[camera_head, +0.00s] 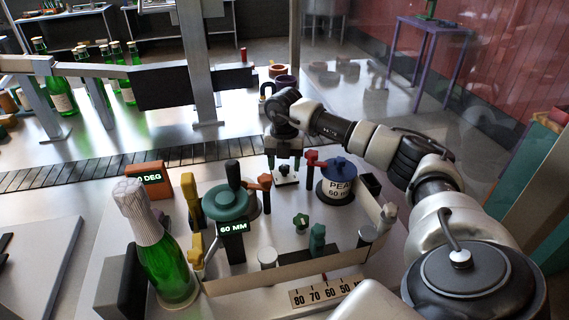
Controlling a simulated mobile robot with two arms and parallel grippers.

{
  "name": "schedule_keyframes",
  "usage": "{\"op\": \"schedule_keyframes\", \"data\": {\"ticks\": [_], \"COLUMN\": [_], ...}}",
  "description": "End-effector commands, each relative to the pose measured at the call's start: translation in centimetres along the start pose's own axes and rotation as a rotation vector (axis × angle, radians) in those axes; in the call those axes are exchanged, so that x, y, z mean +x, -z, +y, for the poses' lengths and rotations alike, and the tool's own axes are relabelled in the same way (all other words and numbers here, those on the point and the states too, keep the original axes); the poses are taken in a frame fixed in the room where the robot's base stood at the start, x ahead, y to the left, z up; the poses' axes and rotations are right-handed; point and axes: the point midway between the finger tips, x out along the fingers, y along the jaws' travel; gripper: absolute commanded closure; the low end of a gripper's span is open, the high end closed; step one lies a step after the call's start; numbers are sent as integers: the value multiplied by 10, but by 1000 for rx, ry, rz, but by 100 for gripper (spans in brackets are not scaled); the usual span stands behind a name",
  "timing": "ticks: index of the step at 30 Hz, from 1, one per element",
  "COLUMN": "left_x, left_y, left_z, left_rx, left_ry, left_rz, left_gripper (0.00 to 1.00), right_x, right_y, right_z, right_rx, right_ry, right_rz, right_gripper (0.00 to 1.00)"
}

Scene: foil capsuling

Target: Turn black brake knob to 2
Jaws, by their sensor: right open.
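My right gripper (284,166) reaches down over the back of the machine's panel, its fingers open and apart. Just below the fingertips is a small white plate (288,181) with a dark part on it, which may be the black brake knob. The gripper partly hides it, and its number marks are too small to read. I cannot tell whether the fingers touch it. My left gripper is out of view.
A teal handwheel (226,204) with a black handle stands left, above a "60 MM" display (232,228). A blue-topped drum (337,184), a red knob (312,157) and an orange knob (264,182) stand close to the gripper. A foil-topped green bottle (168,262) stands at front left.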

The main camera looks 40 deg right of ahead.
Motion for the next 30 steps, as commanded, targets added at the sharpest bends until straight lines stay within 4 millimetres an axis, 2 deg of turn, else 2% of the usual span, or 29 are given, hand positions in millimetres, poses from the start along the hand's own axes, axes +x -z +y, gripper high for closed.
{"op": "schedule_keyframes", "data": {"ticks": [9,15,21,30], "left_x": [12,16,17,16], "left_y": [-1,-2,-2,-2], "left_z": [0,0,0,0], "left_rx": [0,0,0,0], "left_ry": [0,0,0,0], "left_rz": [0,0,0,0], "left_gripper": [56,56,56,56], "right_x": [-59,-91,-103,-103], "right_y": [-1,-1,0,-1], "right_z": [0,0,0,0], "right_rx": [1,1,1,1], "right_ry": [-5,-3,-1,-1], "right_rz": [-5,-3,-1,-1], "right_gripper": [44,44,44,44]}}
